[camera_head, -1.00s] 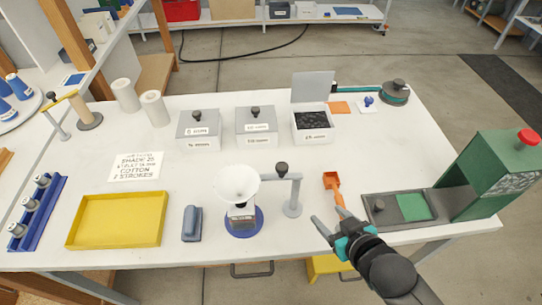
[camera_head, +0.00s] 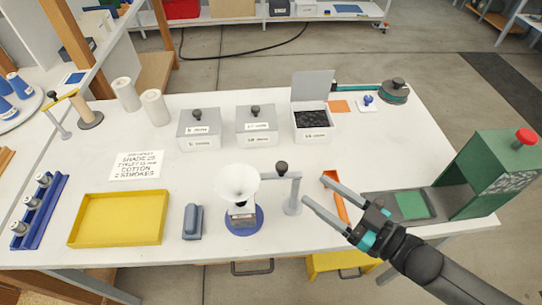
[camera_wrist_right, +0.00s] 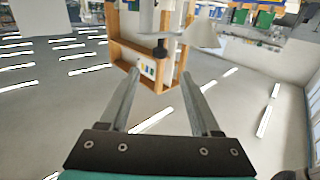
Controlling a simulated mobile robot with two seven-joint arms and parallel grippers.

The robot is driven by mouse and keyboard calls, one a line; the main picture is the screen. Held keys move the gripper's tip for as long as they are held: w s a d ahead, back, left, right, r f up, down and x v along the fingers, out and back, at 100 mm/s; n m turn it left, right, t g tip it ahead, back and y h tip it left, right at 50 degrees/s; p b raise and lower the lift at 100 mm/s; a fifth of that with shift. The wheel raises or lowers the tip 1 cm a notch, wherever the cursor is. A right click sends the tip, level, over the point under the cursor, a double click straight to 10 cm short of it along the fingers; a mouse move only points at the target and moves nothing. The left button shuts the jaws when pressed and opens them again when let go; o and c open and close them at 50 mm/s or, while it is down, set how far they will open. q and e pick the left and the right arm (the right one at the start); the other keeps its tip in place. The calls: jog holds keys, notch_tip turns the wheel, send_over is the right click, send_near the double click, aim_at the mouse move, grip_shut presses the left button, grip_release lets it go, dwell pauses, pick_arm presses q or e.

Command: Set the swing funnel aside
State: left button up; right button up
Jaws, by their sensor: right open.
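The swing funnel (camera_head: 238,182) is a white cone above a small metal block on a round blue base (camera_head: 243,229). A grey arm joins it to an upright grey post (camera_head: 293,198), with a dark knob (camera_head: 282,167) on the arm. My right gripper (camera_head: 315,190) is open and empty, its fingertips just right of the post and apart from the knob as far as I can tell. In the right wrist view the open fingers (camera_wrist_right: 147,75) point toward the knob (camera_wrist_right: 160,50), with the white funnel (camera_wrist_right: 207,35) to its right. My left gripper is not in view.
An orange scoop (camera_head: 341,208) lies partly under my right gripper. A green press (camera_head: 492,178) stands at the right. A grey-blue block (camera_head: 192,222) and a yellow tray (camera_head: 118,194) are left of the funnel. Lidded boxes (camera_head: 199,142) stand behind. Bare table lies between.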

aim_at(277, 163)
jog(key=x, duration=1.4)
jog(key=shift+s, duration=0.1)
grip_shut()
dwell(1.1)
